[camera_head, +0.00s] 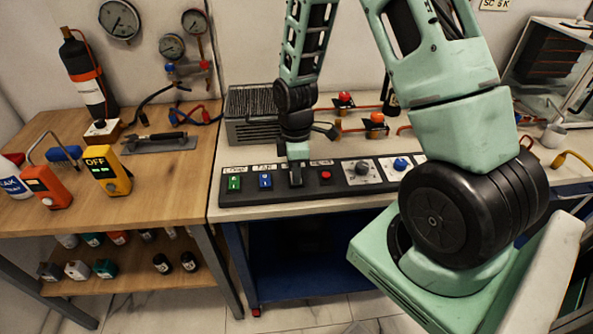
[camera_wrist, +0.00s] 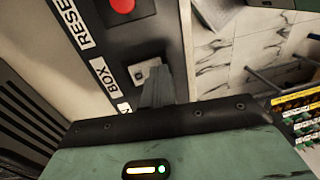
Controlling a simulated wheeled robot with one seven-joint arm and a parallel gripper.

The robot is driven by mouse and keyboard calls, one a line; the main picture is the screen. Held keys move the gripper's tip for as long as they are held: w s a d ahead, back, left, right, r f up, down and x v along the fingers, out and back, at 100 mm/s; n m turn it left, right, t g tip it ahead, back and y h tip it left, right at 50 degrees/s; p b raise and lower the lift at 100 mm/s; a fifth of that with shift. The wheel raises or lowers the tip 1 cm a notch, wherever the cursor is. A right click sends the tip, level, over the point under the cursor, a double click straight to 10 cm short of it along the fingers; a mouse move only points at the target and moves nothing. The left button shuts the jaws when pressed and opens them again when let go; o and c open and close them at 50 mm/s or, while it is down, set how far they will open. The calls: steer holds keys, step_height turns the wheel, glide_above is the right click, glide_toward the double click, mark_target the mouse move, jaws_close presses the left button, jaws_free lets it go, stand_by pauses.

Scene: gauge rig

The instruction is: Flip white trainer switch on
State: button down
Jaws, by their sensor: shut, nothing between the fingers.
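The dark switch panel (camera_head: 337,187) lies along the front of the bench, with a green switch (camera_head: 234,183) and a blue switch (camera_head: 265,181) at its left. My gripper (camera_head: 296,182) is shut and empty, pointing down at the panel between the blue switch and the red button (camera_head: 326,175). In the wrist view my gripper's fingertips (camera_wrist: 164,72) overlap a pale, white-looking switch (camera_wrist: 142,70) beside a label reading BOX. The fingers partly cover this switch, and I cannot tell whether they touch it or its position. In the head view my gripper hides it.
Two knobs (camera_head: 362,168), one grey and one blue, sit right of the red button. A grey ribbed box (camera_head: 252,115) and red and orange buttons stand behind the panel. A wooden table (camera_head: 150,190) with meters is at left. The floor in front is clear.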

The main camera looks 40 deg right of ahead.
steer(key=shift+w+d+r+p, duration=0.15)
steer(key=shift+w+d+p, duration=0.3)
steer(key=shift+w, duration=0.2)
steer(key=shift+r, duration=0.1)
steer(key=shift+a+r, duration=0.1)
steer(key=shift+r, duration=0.2)
step_height(320, 180, up, 4)
steer(key=p, duration=0.3)
steer(key=shift+s+a+f+p, duration=0.1)
steer(key=shift+f+p, duration=0.05)
steer(key=shift+p, duration=0.25)
step_height(320, 180, up, 9)
steer(key=s+b, duration=0.1)
steer(key=b, duration=0.1)
steer(key=shift+a+r, duration=0.2)
steer(key=shift+a, duration=0.1)
steer(key=shift+s+a, duration=0.1)
steer(key=shift+s, duration=0.05)
